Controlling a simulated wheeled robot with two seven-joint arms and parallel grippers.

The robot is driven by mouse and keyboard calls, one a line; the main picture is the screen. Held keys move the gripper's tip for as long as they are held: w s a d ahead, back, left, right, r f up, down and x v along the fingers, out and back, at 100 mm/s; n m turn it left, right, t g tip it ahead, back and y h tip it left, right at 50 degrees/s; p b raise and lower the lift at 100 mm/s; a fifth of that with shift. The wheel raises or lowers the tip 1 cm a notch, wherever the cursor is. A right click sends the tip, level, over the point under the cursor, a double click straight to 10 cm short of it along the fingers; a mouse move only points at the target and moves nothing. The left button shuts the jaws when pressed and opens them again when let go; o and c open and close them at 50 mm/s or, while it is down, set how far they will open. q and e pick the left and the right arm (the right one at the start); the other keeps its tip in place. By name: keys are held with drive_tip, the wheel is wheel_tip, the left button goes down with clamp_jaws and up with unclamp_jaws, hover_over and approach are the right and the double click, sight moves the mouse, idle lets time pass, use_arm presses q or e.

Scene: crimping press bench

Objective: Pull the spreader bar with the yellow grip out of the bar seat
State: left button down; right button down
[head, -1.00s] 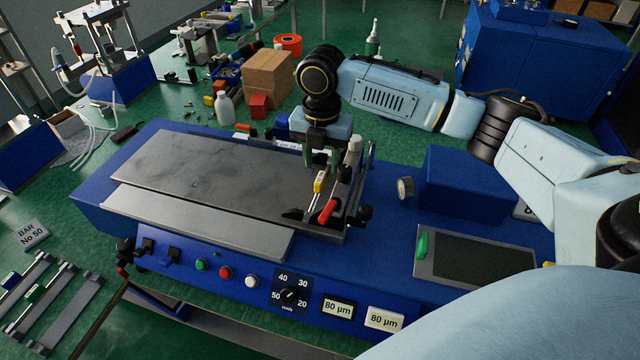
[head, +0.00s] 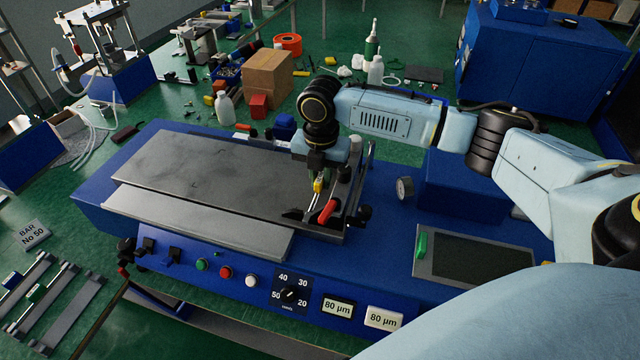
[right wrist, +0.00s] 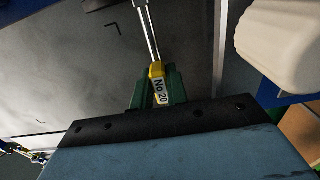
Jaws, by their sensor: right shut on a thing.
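The spreader bar with the yellow grip (head: 318,186) lies at the right end of the grey plate on the blue machine, its thin metal rod running toward the front. In the right wrist view its yellow grip (right wrist: 157,71) carries a "No 20" label, and the bright rod extends away from it. My right gripper (right wrist: 158,88) has its green fingers on both sides of the yellow grip and is shut on it. The bar seat (head: 335,212) is around the bar at the plate's right end, partly hidden by my gripper. My left gripper is not in view.
A red handle (head: 327,211) stands close to the bar on its right. The grey plate (head: 200,175) left of the gripper is clear.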

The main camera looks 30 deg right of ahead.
sight(321, 175)
wheel_tip(321, 175, up, 10)
drive_tip(key=shift+f, duration=0.1)
drive_tip(key=shift+r+p, duration=1.6)
drive_tip(key=shift+p, duration=0.8)
wheel_tip(321, 175, up, 3)
drive_tip(key=p, duration=0.5)
